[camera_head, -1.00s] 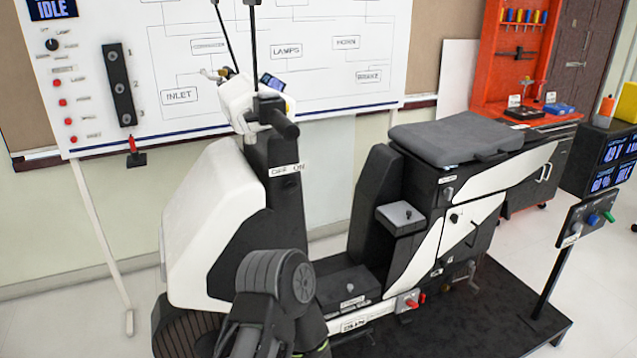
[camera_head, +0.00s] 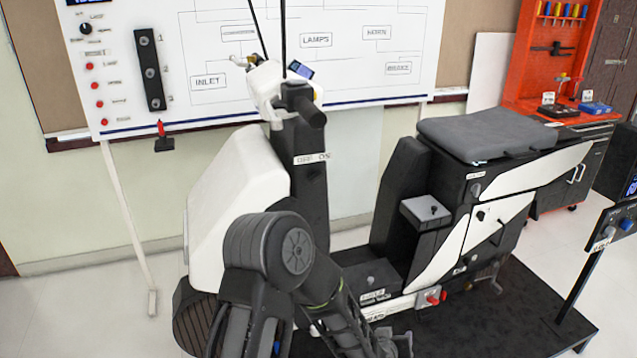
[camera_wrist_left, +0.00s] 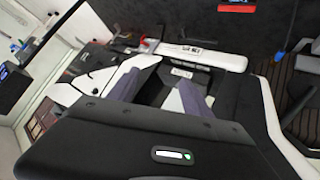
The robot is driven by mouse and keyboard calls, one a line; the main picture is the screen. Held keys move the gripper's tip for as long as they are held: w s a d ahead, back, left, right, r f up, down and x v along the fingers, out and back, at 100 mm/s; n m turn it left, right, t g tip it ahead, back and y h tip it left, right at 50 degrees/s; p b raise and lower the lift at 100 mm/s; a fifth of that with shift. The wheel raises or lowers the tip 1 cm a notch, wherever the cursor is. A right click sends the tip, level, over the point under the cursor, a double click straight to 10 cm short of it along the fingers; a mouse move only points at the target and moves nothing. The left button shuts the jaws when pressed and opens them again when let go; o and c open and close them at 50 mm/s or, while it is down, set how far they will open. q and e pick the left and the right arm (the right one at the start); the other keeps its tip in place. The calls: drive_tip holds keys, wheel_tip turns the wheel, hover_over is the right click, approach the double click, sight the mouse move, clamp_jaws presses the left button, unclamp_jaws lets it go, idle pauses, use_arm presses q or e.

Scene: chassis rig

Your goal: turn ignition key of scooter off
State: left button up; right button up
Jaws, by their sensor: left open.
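The black and white scooter (camera_head: 237,190) stands on a dark platform. Its upright dark steering column carries a white OFF/ON label (camera_head: 312,158) below the handlebar. I cannot make out the ignition key itself there. My left arm crosses in front of the lower column and front wheel. My left gripper (camera_head: 396,342) is low, at the bottom edge of the head view, beside the footboard and well below the label. In the left wrist view the two fingers of the left gripper (camera_wrist_left: 160,88) are apart with nothing between them. My right gripper is not in view.
The seat (camera_head: 490,135) and a red knob (camera_head: 432,296) low on the scooter's side are to the right. A small control panel on a post (camera_head: 612,225) stands at the far right. A whiteboard (camera_head: 350,65) and an orange tool cabinet (camera_head: 525,60) are behind.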

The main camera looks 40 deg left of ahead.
use_arm(q)
drive_tip(key=w+a+r+n+t+y, duration=0.2)
drive_tip(key=w+a+r+y, duration=0.25)
drive_tip(key=a+r, duration=0.35)
drive_tip(key=n+g+y, duration=0.2)
drive_tip(key=n+y, duration=0.7)
approach(317, 179)
drive_tip(key=shift+w+a+r, duration=0.15)
drive_tip(key=shift+w+a, duration=0.15)
drive_tip(key=shift+a, duration=0.35)
drive_tip(key=shift+m, duration=0.3)
drive_tip(key=shift+p+x, duration=0.45)
drive_tip(key=shift+x, duration=3.45)
drive_tip(key=shift+d, duration=0.1)
drive_tip(key=shift+c, duration=0.2)
clamp_jaws()
